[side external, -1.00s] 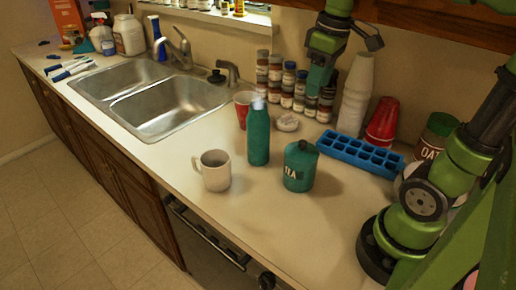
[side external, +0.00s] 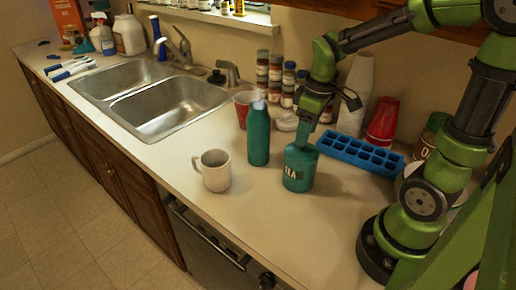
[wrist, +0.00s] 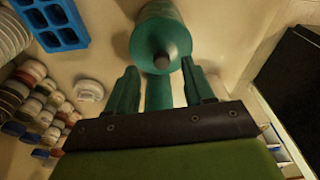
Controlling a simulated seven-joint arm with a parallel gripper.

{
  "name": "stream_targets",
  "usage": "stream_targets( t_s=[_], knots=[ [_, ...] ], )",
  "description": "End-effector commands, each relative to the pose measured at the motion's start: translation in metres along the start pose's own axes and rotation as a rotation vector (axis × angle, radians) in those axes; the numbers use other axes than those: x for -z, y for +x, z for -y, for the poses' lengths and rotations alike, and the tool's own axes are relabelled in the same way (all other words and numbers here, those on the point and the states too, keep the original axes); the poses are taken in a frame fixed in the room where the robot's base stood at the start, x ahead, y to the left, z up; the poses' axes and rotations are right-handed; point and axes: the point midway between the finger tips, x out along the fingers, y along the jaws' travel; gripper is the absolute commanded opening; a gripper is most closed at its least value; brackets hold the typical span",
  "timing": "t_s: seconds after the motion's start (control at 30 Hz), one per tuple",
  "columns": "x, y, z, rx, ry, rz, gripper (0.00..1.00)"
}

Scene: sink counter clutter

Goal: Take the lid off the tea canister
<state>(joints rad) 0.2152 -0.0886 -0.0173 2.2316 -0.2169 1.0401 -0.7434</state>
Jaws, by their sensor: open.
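The teal tea canister (side external: 299,174) stands upright on the counter, with its label facing the front. Its lid (side external: 301,152) is on top; the lid's small knob (wrist: 168,60) shows in the wrist view. My gripper (side external: 304,136) is just above the lid, pointing down. In the wrist view my gripper (wrist: 160,80) has its two teal fingers spread apart, with the canister (wrist: 158,28) beyond their tips. A teal shape between the fingers may be the bottle. I cannot tell from the side whether the fingers straddle the knob.
A teal bottle (side external: 258,136) stands close left of the canister, with a white mug (side external: 215,172) further left. A blue ice tray (side external: 360,153) lies to the right. Spice jars (side external: 262,75), cups (side external: 382,122) and a red cup (side external: 243,108) stand behind. The front counter is clear.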

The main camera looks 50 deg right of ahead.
Motion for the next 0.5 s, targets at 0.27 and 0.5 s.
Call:
stream_targets(
  t_s=[0.27, 0.5],
  knots=[
    [-0.001, 0.035, 0.002, 0.001, 0.000, 0.002, 0.52],
    [-0.001, 0.036, 0.002, 0.000, 0.000, 0.000, 0.52]
  ],
)
